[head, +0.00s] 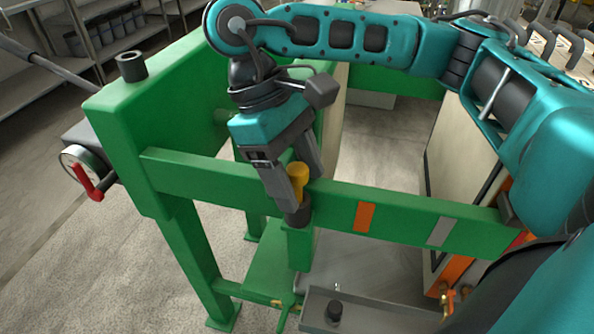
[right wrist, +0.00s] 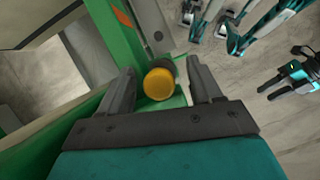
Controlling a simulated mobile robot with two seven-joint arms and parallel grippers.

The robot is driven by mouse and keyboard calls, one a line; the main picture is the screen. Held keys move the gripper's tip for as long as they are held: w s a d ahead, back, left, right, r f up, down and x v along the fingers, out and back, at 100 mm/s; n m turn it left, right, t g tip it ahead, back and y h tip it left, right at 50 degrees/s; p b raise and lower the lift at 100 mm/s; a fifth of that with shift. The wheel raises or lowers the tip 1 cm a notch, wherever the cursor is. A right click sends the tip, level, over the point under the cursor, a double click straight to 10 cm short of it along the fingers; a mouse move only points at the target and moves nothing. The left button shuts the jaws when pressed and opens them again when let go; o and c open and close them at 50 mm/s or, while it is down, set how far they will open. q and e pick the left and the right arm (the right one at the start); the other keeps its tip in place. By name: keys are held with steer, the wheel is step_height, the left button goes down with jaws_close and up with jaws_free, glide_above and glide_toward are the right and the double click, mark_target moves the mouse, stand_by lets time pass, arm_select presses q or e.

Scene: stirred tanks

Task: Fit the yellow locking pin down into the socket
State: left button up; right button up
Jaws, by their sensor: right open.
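The yellow locking pin (head: 298,171) stands with its wide yellow head up over a dark round socket (head: 300,213) on the green frame. How deep it sits in the socket is hidden by a finger. My right gripper (head: 300,203) is open, pointing down, with its fingers on either side of the pin. In the right wrist view the pin's round head (right wrist: 159,84) lies between the two spread fingers, with a visible gap on each side. What looks like my left gripper (right wrist: 266,93) shows small at the right of that view, away from the pin.
A green rail (head: 405,214) with orange and grey patches runs beside the socket. A dark cylinder (head: 131,66) stands on the green frame at left, above a red-handled dial (head: 84,173). A grey tray (head: 370,318) with a black knob lies at the bottom.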

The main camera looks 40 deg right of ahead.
steer(key=p+v, duration=0.2)
steer(key=v, duration=0.5)
steer(key=shift+r+p, duration=0.2)
steer(key=shift+p, duration=0.2)
steer(key=p+v, duration=0.1)
steer(key=v, duration=0.4)
steer(key=shift+w+a+r+p, duration=0.1)
steer(key=shift+r+p, duration=0.15)
steer(key=shift+p, duration=0.15)
